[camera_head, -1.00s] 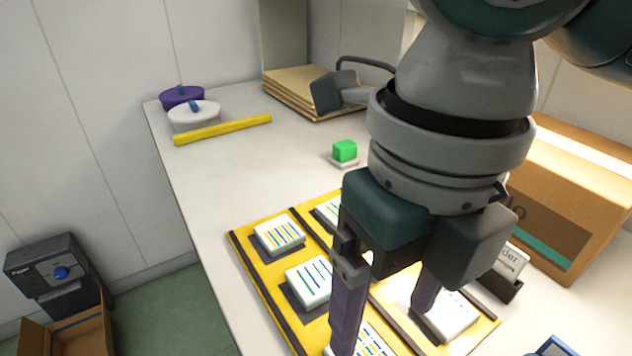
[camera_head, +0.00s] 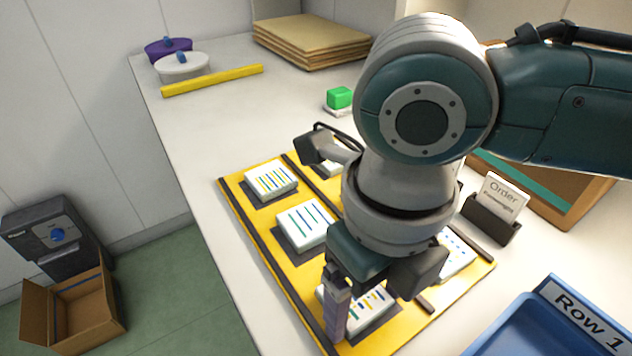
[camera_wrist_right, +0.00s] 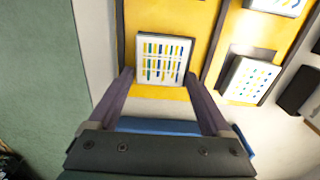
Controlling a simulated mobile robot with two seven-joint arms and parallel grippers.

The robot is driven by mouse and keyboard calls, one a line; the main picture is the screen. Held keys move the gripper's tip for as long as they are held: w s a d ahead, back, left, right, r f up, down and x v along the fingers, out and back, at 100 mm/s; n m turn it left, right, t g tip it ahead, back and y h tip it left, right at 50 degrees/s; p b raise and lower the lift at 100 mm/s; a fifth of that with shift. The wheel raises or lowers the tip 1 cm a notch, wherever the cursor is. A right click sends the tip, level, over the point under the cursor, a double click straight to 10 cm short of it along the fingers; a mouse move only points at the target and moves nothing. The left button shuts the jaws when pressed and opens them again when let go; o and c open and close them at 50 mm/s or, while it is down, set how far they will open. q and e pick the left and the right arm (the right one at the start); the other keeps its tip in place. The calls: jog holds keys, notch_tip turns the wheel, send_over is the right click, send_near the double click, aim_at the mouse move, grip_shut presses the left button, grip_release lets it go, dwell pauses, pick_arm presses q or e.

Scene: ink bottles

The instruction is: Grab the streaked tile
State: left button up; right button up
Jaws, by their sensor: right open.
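Several white tiles lie on dark pads on a yellow board (camera_head: 262,262). One tile (camera_head: 368,298) with broken yellow, blue and green streaks is at the board's near end; it also shows in the right wrist view (camera_wrist_right: 164,58). My right gripper (camera_head: 379,318) is open around this tile's near part, one finger on each side; contact cannot be told. Behind it lie a tile with long green and blue lines (camera_head: 304,223) and a tile with yellow and blue stripes (camera_head: 270,180). A blue-dashed tile (camera_head: 454,256) is to the right, partly hidden. My left gripper is out of view.
A blue tray marked Row 1 (camera_head: 500,338) is at near right. An order card holder (camera_head: 490,220) stands beside the board. A green block (camera_head: 340,97), yellow bar (camera_head: 212,80) and cardboard stack (camera_head: 310,42) are farther back. The counter's left part is clear.

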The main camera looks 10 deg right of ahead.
jog(key=c, duration=1.1)
jog(key=shift+r, duration=0.1)
jog(key=shift+r, duration=0.1)
